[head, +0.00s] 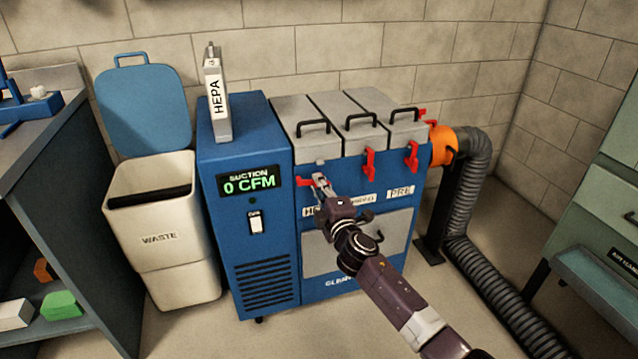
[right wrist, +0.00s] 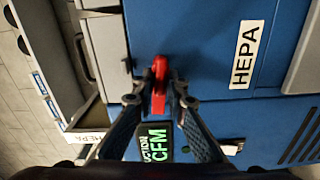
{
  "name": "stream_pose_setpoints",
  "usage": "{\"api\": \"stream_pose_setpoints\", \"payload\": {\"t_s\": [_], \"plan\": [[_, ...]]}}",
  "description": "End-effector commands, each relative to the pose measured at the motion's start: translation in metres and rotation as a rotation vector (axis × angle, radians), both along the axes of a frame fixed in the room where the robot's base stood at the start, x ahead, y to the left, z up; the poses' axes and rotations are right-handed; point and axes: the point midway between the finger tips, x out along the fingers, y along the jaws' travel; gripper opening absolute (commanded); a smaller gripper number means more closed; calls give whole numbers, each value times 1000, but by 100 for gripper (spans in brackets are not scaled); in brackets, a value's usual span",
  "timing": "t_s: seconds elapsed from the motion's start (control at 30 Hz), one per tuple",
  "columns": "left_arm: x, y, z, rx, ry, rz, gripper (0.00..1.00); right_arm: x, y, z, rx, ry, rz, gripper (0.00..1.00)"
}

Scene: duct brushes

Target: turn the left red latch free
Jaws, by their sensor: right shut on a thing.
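The left red latch (head: 304,182) is on the front of the blue suction machine (head: 240,160), below the leftmost grey lid (head: 302,110). Its red end points left, while the middle red latch (head: 369,163) and right red latch (head: 411,156) hang upright. My right gripper (head: 319,181) reaches in from the lower right and is shut on the left latch, hiding part of it. In the right wrist view the red latch (right wrist: 160,84) sits between the two fingertips. My left gripper is not in view.
A HEPA filter (head: 215,97) stands on top of the machine, left of the lids. An open waste bin (head: 160,235) stands to the left. An orange coupling (head: 441,146) and grey duct hose (head: 472,235) are at the right. A cabinet (head: 597,210) stands far right.

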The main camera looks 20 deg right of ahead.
Motion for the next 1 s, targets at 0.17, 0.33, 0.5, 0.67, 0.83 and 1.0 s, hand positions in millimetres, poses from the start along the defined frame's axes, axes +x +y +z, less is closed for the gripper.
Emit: {"api": "stream_pose_setpoints", "payload": {"t_s": [0.17, 0.33, 0.5, 0.67, 0.83, 1.0], "plan": [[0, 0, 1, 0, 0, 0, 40, -1, 1, -3, -78, 0, 1, 0], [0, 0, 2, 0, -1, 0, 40, -1, 1, -4, -117, -1, 1, 0], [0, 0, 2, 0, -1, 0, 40, -1, 1, -4, -131, -2, 1, 0], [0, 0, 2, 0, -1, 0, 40, -1, 1, -4, -133, -2, 1, 0], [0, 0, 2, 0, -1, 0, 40, -1, 1, -4, -133, -2, 1, 0], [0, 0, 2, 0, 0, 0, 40, 0, 1, -4, -131, -3, 1, 26]]}}
